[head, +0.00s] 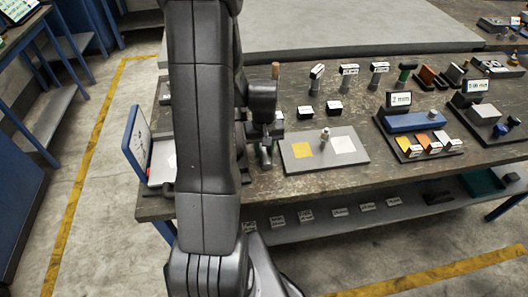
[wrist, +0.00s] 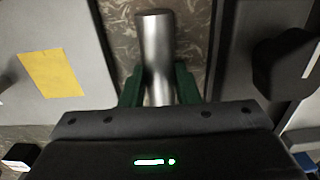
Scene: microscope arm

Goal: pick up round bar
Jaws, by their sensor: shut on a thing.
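The round bar (wrist: 155,45) is a smooth grey metal cylinder in the wrist view. It lies between the two green fingers of my gripper (wrist: 159,88), which are shut on it. Its far end sticks out past the fingertips, and its near end is hidden behind the gripper body. In the head view my gripper (head: 266,153) is low over the worn bench top, just left of the grey plate. My arm and gripper hide most of the bar there, and I cannot tell whether it touches the bench.
The grey plate (head: 297,164) carries a yellow patch (head: 302,150), a white patch (head: 343,145) and a small metal piece (head: 325,134). Labelled blocks and trays fill the bench's right side. A blue-framed panel (head: 133,140) stands at the left edge. A dark object (wrist: 283,65) is right of the bar.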

